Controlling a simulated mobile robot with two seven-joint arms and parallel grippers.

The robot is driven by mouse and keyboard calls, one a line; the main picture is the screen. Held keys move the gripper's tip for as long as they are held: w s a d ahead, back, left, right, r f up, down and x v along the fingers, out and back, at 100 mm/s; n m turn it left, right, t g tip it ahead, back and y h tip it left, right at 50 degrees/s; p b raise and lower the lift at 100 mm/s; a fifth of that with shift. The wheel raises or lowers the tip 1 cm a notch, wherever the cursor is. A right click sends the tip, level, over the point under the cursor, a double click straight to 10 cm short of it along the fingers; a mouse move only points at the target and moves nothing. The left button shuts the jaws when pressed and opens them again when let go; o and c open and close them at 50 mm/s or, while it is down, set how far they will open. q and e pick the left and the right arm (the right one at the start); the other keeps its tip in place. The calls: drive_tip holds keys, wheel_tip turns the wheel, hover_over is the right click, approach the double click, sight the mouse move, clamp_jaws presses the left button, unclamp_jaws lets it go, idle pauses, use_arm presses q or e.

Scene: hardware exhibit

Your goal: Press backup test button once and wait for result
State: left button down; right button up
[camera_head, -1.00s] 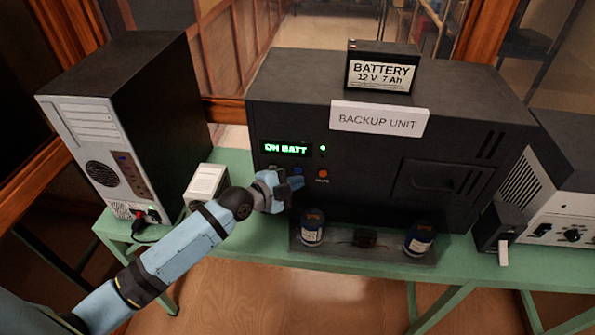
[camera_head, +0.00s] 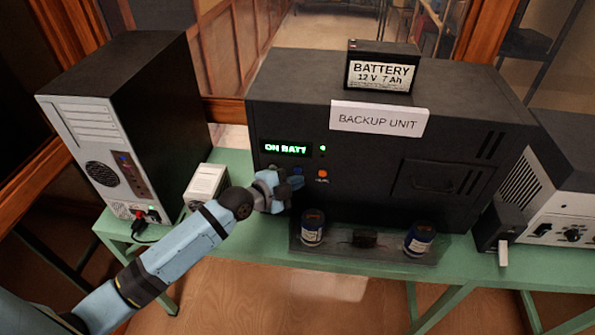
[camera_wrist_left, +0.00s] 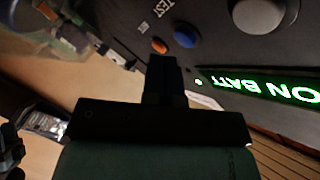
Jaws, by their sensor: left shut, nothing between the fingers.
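The black backup unit (camera_head: 380,205) stands on the green bench with a lit green display (camera_head: 286,149) reading ON BATT. The blue test button (camera_wrist_left: 184,36) has the word TEST beside it in the left wrist view; in the head view it is partly hidden behind my fingers. My left gripper (camera_head: 296,183) is shut and empty, its tips close in front of the panel just below the blue button. In the left wrist view its shut fingers (camera_wrist_left: 165,68) show apart from the button. My right gripper is in neither view.
An orange button (camera_head: 322,174) sits right of the blue one. A round grey knob (camera_wrist_left: 259,13) shows in the wrist view. A tray (camera_head: 350,255) with two dark jars stands below the panel. A computer tower (camera_head: 95,150) and white box (camera_head: 205,182) are left.

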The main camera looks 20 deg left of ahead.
use_arm(q)
drive_tip(key=shift+w, duration=0.15)
drive_tip(key=shift+w+a, duration=0.15)
drive_tip(key=shift+w, duration=0.15)
drive_tip(key=shift+w+a+b, duration=0.1)
drive_tip(key=shift+w+b, duration=0.2)
drive_tip(key=shift+w, duration=0.05)
idle(0.7)
drive_tip(key=shift+s, duration=0.1)
drive_tip(key=shift+s+d+p, duration=0.2)
drive_tip(key=shift+s+p, duration=0.3)
drive_tip(key=shift+s, duration=0.2)
drive_tip(key=s+p, duration=0.1)
drive_tip(key=s+d+p, duration=0.1)
drive_tip(key=s, duration=0.2)
drive_tip(key=shift+s+d+p, duration=0.25)
drive_tip(key=shift+s+p, duration=0.15)
